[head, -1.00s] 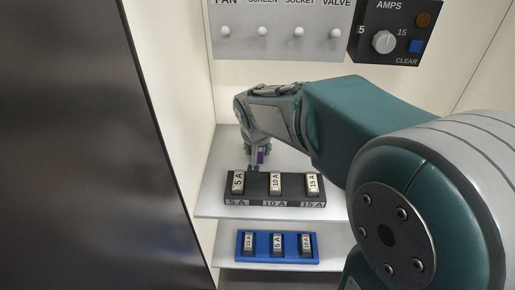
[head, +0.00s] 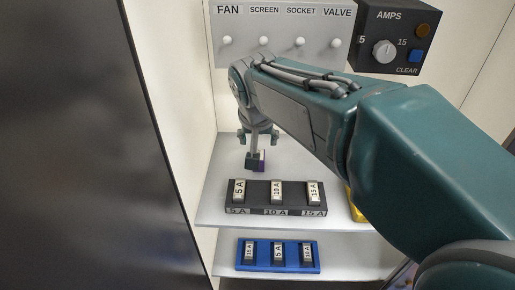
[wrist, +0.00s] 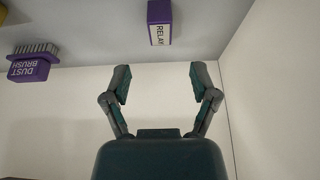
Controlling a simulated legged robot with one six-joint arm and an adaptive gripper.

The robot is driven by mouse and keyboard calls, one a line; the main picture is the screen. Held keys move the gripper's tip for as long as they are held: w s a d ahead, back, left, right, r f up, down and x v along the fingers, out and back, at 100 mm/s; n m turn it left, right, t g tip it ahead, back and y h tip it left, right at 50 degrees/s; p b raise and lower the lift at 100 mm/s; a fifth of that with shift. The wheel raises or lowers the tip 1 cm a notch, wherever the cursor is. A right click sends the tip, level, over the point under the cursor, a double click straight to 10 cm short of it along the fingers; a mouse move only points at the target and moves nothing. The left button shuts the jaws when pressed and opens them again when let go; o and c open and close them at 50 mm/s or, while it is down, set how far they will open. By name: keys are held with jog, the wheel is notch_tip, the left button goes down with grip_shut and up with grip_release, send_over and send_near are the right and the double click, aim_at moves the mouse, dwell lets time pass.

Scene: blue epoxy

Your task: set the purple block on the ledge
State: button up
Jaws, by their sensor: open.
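The purple block (wrist: 159,22), labelled RELAY, rests on a pale grey surface in the wrist view, beyond my fingertips and apart from them. In the head view the purple block (head: 262,155) shows small on the upper grey shelf (head: 215,205), behind the dark fuse rack, just below my gripper. My gripper (wrist: 162,82) is open and empty, its two fingers spread to either side of the block's line. In the head view my gripper (head: 261,138) points down over the back of the shelf. I cannot tell which surface is the ledge.
A purple dust brush (wrist: 30,68) lies left in the wrist view. The dark rack (head: 275,211) holds 5 A, 10 A and 15 A pieces. A blue tray (head: 278,268) sits on the lower shelf. A switch panel (head: 280,48) and AMPS box (head: 393,62) hang above.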

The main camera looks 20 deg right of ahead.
jog(key=s+d+f+n, duration=0.1)
jog(key=s+f, duration=0.1)
jog(key=s, duration=0.7)
jog(key=s+d+f+n+t+y, duration=0.1)
jog(key=s+n, duration=0.1)
jog(key=s, duration=0.6)
jog(key=shift+s+f+n, duration=0.3)
jog(key=shift+s+f, duration=0.05)
dwell(1.5)
